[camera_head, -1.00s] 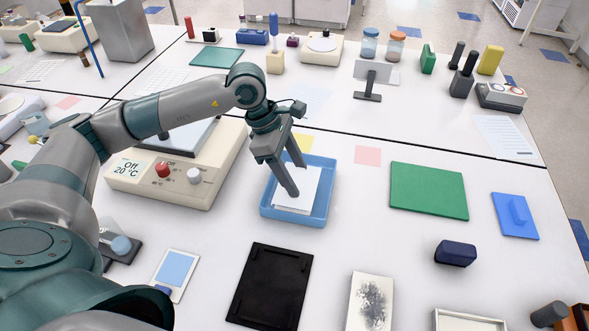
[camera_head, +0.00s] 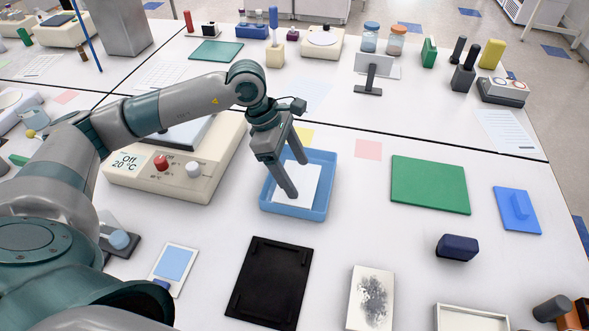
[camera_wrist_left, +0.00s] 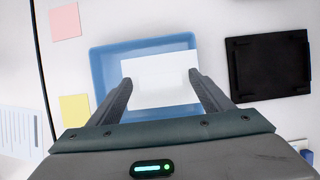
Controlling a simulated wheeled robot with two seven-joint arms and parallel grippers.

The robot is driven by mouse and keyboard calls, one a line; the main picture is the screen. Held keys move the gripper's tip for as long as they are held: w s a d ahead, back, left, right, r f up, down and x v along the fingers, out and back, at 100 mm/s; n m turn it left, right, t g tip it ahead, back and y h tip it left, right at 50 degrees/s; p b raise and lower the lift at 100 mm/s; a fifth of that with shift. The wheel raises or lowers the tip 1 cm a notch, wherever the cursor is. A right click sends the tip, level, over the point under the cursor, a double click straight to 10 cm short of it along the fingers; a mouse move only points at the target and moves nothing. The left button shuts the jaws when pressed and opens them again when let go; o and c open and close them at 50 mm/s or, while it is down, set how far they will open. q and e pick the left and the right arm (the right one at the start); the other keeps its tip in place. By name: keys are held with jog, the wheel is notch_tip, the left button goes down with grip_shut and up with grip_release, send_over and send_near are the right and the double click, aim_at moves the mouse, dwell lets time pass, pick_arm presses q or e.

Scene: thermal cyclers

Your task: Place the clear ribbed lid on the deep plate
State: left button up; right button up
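My left gripper (camera_head: 297,178) points down over a blue tray (camera_head: 325,195). It is open; in the left wrist view its two fingers stand apart at either side of a white sheet (camera_wrist_left: 160,82). The sheet (camera_head: 305,185) appears to lie flat inside the tray, which also shows in the wrist view (camera_wrist_left: 105,72). I cannot tell whether the fingertips touch the sheet. I cannot make out a clear ribbed lid, nor tell surely which thing is the deep plate. My right gripper is not in view.
A cream hotplate device (camera_head: 215,180) stands left of the tray. A black tray (camera_head: 268,285) lies in front. A green mat (camera_head: 430,185), a blue plate with a raised knob (camera_head: 517,210) and a dark blue block (camera_head: 457,248) are to the right. Bare table lies between them.

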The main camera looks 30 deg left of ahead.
pick_arm(q)
jog(key=shift+r, duration=0.1)
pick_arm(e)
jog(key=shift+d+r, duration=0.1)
pick_arm(q)
jog(key=shift+r+p, duration=0.55)
jog(key=shift+p, duration=0.25)
jog(key=b+v, duration=0.3)
jog(key=v, duration=0.8)
jog(key=shift+a+r+b, duration=0.3)
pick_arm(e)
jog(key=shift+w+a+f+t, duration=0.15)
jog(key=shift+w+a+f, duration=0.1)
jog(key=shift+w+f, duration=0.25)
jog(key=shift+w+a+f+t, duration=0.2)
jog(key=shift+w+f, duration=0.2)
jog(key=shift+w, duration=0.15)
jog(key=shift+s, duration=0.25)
